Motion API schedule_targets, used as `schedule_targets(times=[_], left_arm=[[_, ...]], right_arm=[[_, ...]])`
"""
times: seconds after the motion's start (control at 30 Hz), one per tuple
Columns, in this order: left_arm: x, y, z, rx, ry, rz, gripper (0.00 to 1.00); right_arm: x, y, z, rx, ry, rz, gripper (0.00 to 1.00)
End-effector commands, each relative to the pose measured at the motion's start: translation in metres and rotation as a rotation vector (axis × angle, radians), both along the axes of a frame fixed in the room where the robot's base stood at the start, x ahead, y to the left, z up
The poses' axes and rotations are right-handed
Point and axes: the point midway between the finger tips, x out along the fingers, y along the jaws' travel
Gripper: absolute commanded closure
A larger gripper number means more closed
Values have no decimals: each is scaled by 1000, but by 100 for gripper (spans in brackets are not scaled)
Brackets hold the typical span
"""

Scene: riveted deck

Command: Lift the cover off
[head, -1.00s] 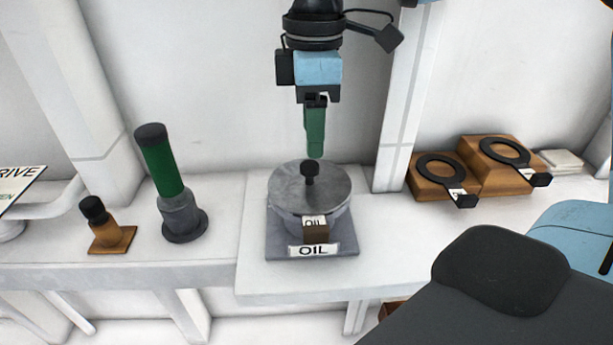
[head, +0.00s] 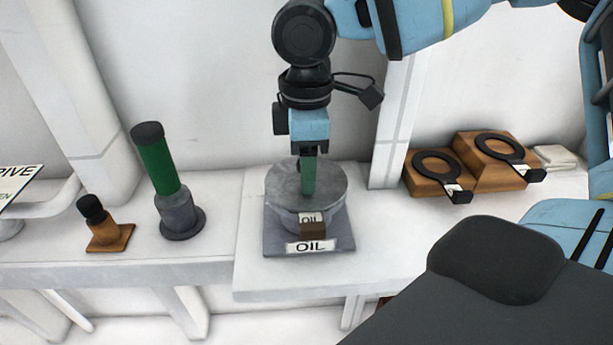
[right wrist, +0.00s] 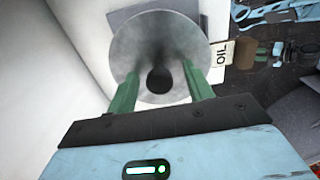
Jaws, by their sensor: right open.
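The grey round metal cover (head: 328,186) lies flat on the oil pot (head: 290,217), which stands on a grey base plate with an OIL label (head: 311,246). My right gripper (head: 308,193) points down at the middle of the cover and hides its knob in the head view. In the right wrist view the cover (right wrist: 135,45) fills the middle and its black knob (right wrist: 159,80) shows between the two green fingers of my right gripper (right wrist: 160,88). The fingers are open, with a gap on each side of the knob. My left gripper is not in view.
To the left stand a green cylinder on a grey foot (head: 159,167) and a small brown block with a black cap (head: 97,217). To the right are two wooden blocks (head: 424,185) with black rings. The shelf front (head: 290,276) is clear.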

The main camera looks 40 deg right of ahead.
Motion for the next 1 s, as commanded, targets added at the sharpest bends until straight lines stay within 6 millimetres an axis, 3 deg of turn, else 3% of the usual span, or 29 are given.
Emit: schedule_targets(times=[0.03, 0.43, 0.77, 1.0], left_arm=[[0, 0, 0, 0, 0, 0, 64], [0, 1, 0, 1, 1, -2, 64], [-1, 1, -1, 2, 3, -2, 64], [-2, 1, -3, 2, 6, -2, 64]], right_arm=[[0, 0, 0, 0, 0, 0, 49], [0, 0, 1, 0, 0, 0, 99], [1, 0, 9, 0, -1, -1, 99], [1, 0, 52, 1, -4, -1, 99]])
